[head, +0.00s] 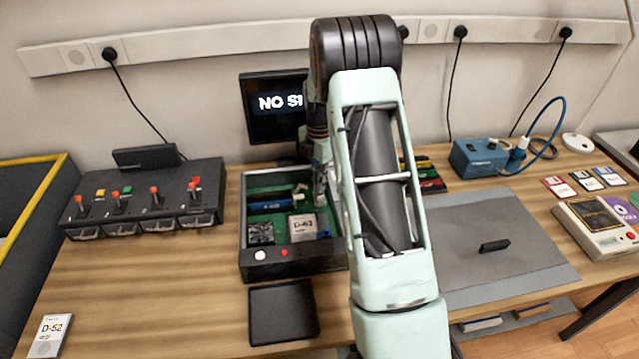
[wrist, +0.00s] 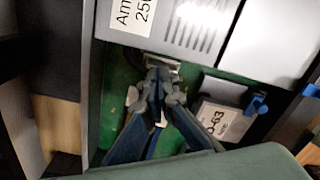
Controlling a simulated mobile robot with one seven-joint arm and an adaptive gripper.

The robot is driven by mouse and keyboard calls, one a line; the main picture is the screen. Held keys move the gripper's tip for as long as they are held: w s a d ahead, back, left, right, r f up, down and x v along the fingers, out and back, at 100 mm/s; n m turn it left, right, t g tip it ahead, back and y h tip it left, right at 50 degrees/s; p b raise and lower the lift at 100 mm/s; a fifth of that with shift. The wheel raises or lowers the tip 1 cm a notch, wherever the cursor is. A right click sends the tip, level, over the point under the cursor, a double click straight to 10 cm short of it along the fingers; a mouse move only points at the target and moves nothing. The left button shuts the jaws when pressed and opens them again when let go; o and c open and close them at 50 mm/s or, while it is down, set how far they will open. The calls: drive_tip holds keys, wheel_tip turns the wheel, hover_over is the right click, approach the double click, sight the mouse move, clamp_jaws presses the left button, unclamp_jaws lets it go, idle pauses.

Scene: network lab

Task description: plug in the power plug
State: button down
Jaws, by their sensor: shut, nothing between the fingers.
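My gripper (wrist: 156,76) is shut and empty in the wrist view, its dark fingertips together over a green board (wrist: 118,75). The tips are close to a small metallic connector (wrist: 162,62) at the edge of a grey slotted unit (wrist: 190,25); I cannot tell whether they touch it. I cannot clearly identify a power plug there. In the head view the gripper (head: 322,190) is inside the open case (head: 243,225), partly hidden by my arm. A white plug-like piece (head: 518,151) on a blue cable is by a blue box (head: 478,158).
A labelled module (head: 303,226) is in the case, beside the gripper. A monitor (head: 274,105) stands behind it. A control box with red-topped levers (head: 145,200) is to the left. A grey mat (head: 505,235) is to the right. A black tray (head: 283,312) lies in front.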

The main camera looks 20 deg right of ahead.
drive_tip(key=shift+f, duration=0.25)
drive_tip(key=shift+r, duration=0.1)
drive_tip(key=shift+r+p, duration=1.95)
drive_tip(key=shift+r, duration=1.5)
